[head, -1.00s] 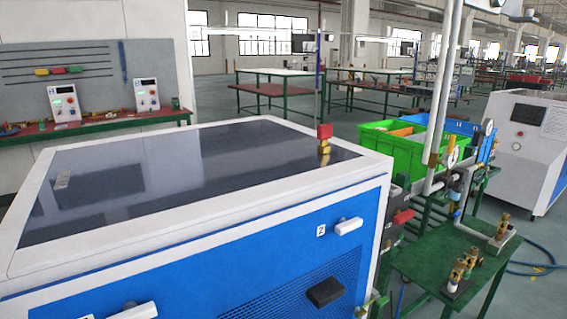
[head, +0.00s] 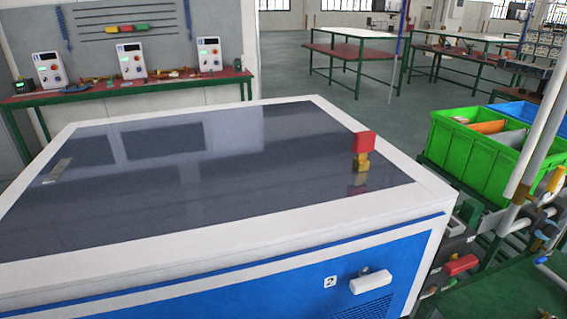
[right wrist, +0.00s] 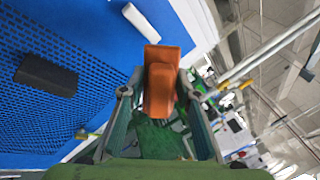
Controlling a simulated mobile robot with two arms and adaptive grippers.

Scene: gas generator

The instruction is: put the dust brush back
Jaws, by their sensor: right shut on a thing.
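The dust brush (right wrist: 160,72), if the orange-brown block is that, sits between the fingers of my right gripper (right wrist: 158,94) in the right wrist view. The gripper is shut on it and holds it in front of the blue machine side. Any bristles are hidden or cannot be made out. My left gripper is in no view.
A white and blue machine (head: 425,198) with a dark glossy top fills the foreground. A red and yellow fitting (head: 363,147) stands on it. A green crate (head: 465,157) is at right beside pipes. A bench (head: 170,88) with control boxes is behind left.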

